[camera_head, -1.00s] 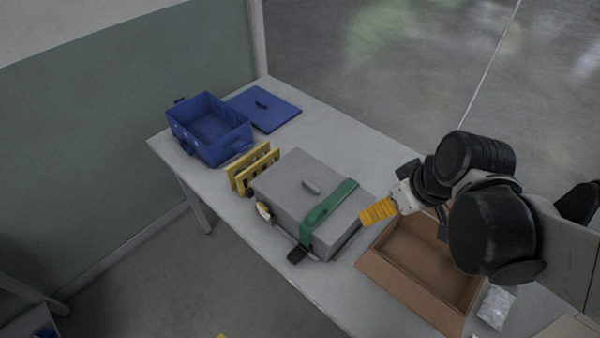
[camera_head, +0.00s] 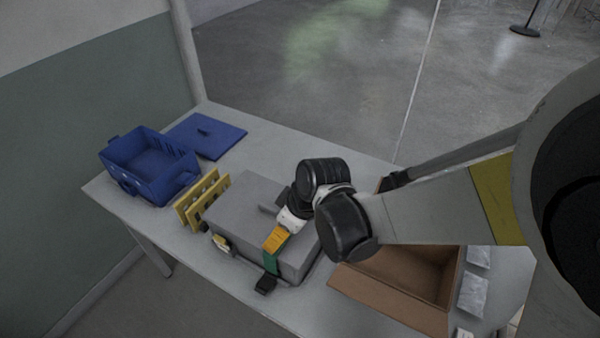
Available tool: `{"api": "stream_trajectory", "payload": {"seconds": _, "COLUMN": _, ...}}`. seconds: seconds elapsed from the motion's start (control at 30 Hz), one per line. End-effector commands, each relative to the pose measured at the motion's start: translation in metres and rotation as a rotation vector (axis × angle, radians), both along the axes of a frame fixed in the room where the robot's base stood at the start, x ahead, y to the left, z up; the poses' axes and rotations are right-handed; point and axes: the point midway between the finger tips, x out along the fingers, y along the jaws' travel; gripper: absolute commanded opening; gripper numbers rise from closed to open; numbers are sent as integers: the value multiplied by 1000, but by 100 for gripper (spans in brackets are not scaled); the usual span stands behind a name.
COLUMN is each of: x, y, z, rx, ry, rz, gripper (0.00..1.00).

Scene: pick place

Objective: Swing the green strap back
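The green strap (camera_head: 271,264) shows only as a short piece at the front edge of the grey case (camera_head: 235,200), with a black buckle end (camera_head: 265,285) below it. The rest of the strap is hidden behind my arm. My gripper (camera_head: 274,243), with yellow-orange fingers, is over the front right part of the case, at the strap. The fingers appear to touch or overlap the strap, but I cannot tell whether they are open or shut on it. The case lid looks closed, and its handle is partly hidden by my arm.
Yellow slotted racks (camera_head: 201,199) stand left of the case. A blue bin (camera_head: 150,165) and its flat blue lid (camera_head: 206,136) are at the far left. An open brown box (camera_head: 385,297) is right of the case, with clear bags (camera_head: 474,292) beside it.

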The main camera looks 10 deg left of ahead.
Motion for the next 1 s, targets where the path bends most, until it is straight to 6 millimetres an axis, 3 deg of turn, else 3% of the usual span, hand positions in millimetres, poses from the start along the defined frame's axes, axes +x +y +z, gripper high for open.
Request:
{"api": "stream_trajectory", "payload": {"seconds": 0.3, "x": 0, "y": 1, "z": -3, "rx": 0, "ry": 0, "rz": -1, "gripper": 63}}
{"api": "stream_trajectory", "payload": {"seconds": 0.33, "x": 0, "y": 1, "z": -3, "rx": 0, "ry": 0, "rz": -1, "gripper": 58}}
{"api": "stream_trajectory", "payload": {"seconds": 0.5, "x": 0, "y": 1, "z": -3, "rx": 0, "ry": 0, "rz": -1, "gripper": 6}}
{"api": "stream_trajectory", "payload": {"seconds": 0.53, "x": 0, "y": 1, "z": -3, "rx": 0, "ry": 0, "rz": -1, "gripper": 0}}
{"api": "stream_trajectory", "payload": {"seconds": 0.83, "x": 2, "y": 2, "z": -2, "rx": 3, "ry": 6, "rz": -2, "gripper": 0}}
{"api": "stream_trajectory", "payload": {"seconds": 1.0, "x": 13, "y": 8, "z": 6, "rx": 13, "ry": 44, "rz": -3, "gripper": 0}}
